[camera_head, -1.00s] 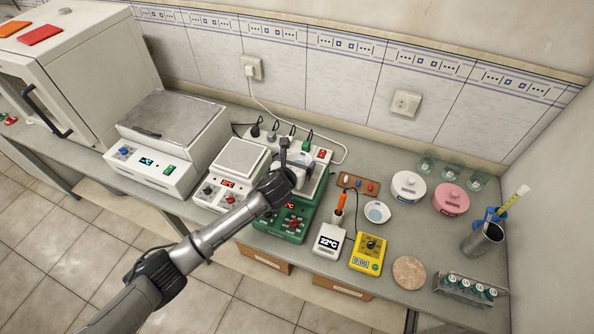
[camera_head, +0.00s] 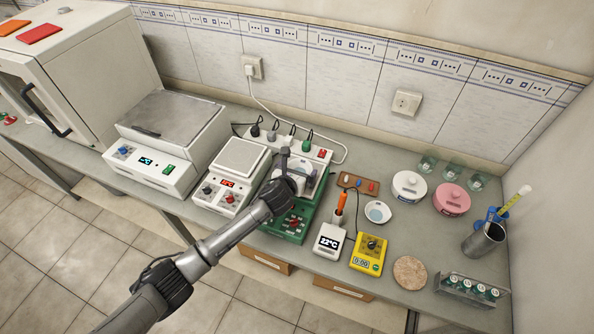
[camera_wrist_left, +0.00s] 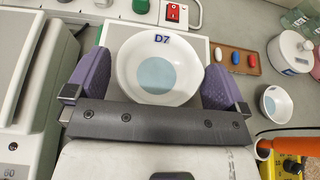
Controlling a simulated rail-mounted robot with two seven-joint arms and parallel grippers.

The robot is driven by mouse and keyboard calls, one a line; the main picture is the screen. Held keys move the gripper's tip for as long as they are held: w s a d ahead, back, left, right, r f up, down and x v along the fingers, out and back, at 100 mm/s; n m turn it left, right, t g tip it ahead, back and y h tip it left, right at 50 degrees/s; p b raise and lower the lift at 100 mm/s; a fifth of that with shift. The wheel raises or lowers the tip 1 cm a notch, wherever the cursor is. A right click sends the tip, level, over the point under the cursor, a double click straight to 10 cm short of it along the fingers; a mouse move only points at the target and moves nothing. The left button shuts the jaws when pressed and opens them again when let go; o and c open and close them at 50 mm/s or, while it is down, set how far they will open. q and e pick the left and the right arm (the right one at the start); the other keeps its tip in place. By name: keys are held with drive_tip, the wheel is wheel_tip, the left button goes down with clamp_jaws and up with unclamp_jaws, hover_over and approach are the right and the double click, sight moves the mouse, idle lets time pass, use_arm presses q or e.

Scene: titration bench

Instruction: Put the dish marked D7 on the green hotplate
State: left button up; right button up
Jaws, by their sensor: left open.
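The dish marked D7 (camera_wrist_left: 158,82) is white with a pale blue disc in its middle. In the left wrist view it sits between the purple fingers of my left gripper (camera_wrist_left: 158,90), which is open, with a finger at each side. The dish is over the pale top plate of the green hotplate (camera_head: 284,227); I cannot tell exactly how it rests there. In the head view my left gripper (camera_head: 293,166) is over this hotplate and hides much of its top and the dish. My right gripper is not in view.
A white hotplate (camera_head: 241,161) stands to the left. To the right are a small white dish (camera_head: 378,212), a white thermometer unit with an orange probe (camera_head: 329,241), a yellow timer (camera_head: 368,254) and a capsule tray (camera_head: 358,184). A power strip (camera_head: 322,152) lies behind.

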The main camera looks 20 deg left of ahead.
use_arm(q)
drive_tip(key=shift+r, duration=0.15)
drive_tip(key=shift+s+r, duration=0.1)
drive_tip(key=shift+s, duration=0.1)
drive_tip(key=p+v, duration=0.2)
drive_tip(key=v, duration=0.9)
drive_tip(key=shift+s, duration=0.25)
drive_tip(key=shift+r, duration=0.1)
